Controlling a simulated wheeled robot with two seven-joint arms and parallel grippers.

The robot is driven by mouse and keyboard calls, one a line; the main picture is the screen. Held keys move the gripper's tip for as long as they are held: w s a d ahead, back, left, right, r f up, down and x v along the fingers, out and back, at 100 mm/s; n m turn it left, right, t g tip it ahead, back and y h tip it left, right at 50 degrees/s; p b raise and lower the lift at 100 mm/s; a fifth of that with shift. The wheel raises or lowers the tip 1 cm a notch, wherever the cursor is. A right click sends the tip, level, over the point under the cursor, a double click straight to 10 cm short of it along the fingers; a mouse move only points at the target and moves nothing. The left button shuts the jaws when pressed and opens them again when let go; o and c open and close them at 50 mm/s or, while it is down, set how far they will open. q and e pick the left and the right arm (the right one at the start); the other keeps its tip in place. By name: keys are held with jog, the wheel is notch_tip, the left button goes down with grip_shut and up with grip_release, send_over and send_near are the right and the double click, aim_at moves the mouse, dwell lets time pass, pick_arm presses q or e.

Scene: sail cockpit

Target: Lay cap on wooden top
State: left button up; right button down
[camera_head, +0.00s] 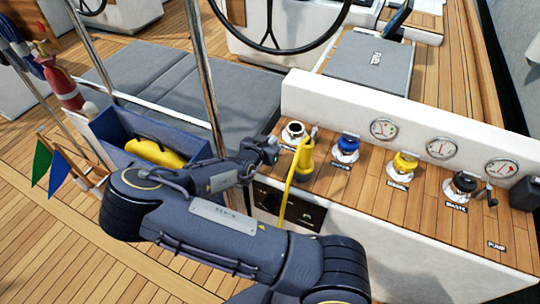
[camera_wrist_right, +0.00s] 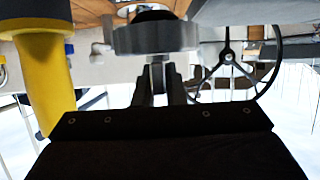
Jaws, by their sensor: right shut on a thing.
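The wooden top (camera_head: 336,181) is the planked surface of the white console. My right gripper (camera_head: 270,151) is at its left edge, beside the yellow nozzle (camera_head: 303,160). In the right wrist view my right gripper (camera_wrist_right: 160,85) is shut on the narrow grip of a round grey metal cap (camera_wrist_right: 155,38). The cap is hard to make out in the head view. A white fitting with a dark centre (camera_head: 293,131) is just beyond the gripper. The yellow nozzle also fills the left of the wrist view (camera_wrist_right: 45,75). My left gripper is not in view.
Blue (camera_head: 346,146), yellow (camera_head: 402,166) and black (camera_head: 463,185) caps stand along the wooden top, with gauges (camera_head: 441,148) behind. Bare planks lie in front of them. A blue bin (camera_head: 125,133) stands at left, and a metal post (camera_head: 208,75) rises close behind the gripper.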

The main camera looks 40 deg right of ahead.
jog(key=shift+w+d+f, duration=0.3)
jog(key=shift+w+f, duration=0.05)
jog(key=shift+f, duration=0.2)
jog(key=shift+w+d+f+b, duration=0.1)
jog(key=shift+f+b, duration=0.2)
jog(key=shift+b, duration=0.1)
jog(key=f+b, duration=0.2)
jog(key=f, duration=0.1)
jog(key=shift+w+d+f+b, duration=0.1)
jog(key=shift+w+f+b, duration=0.1)
jog(key=shift+b, duration=0.1)
jog(key=shift+r, duration=0.15)
jog(key=shift+f, duration=0.2)
jog(key=c, duration=1.5)
grip_release()
jog(key=shift+r, duration=0.1)
